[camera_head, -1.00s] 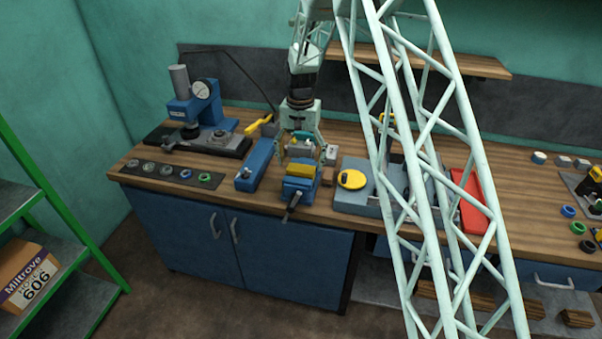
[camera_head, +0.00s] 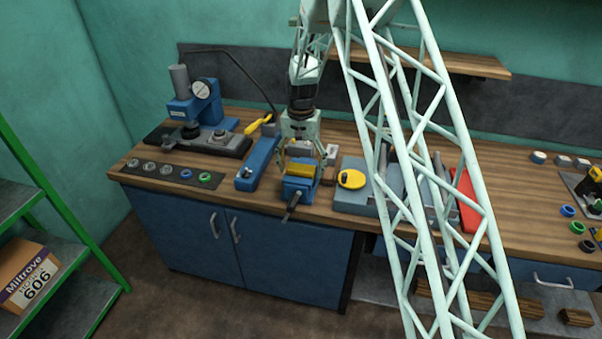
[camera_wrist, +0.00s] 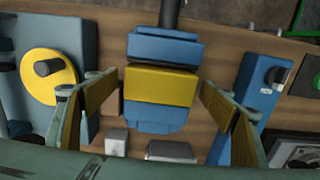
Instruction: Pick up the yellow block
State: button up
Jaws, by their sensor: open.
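The yellow block (camera_wrist: 161,85) sits in the blue vise (camera_wrist: 163,48), between its jaws, in the wrist view. My gripper (camera_wrist: 158,118) is open, with one finger on each side of the block and clear space between fingers and block. Nothing is held.
A blue long tool (camera_wrist: 250,100) lies right of the vise in the wrist view. A yellow disc (camera_head: 351,179) on a grey base stands to the right in the head view. Small grey blocks (camera_wrist: 170,151) lie close by. A press (camera_head: 198,110) stands at the left of the wooden bench (camera_head: 265,210).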

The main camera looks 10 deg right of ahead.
aim_at(302, 168)
jog(key=shift+c, duration=0.9)
jog(key=c, duration=1.1)
jog(key=shift+r, duration=0.15)
jog(key=shift+r+p, duration=0.45)
jog(key=shift+r, duration=1.15)
jog(key=shift+s+r, duration=0.1)
jog(key=s+d+b, duration=0.1)
jog(key=s, duration=0.4)
jog(key=s+d+r+b, duration=0.1)
jog(key=s+d+b, duration=0.1)
jog(key=s, duration=0.3)
jog(key=s+d+b, duration=0.1)
jog(key=s+d, duration=0.1)
jog(key=s, duration=0.2)
jog(key=shift+s+d+r, duration=0.1)
jog(key=shift+s+r, duration=0.05)
jog(key=shift+s, duration=0.25)
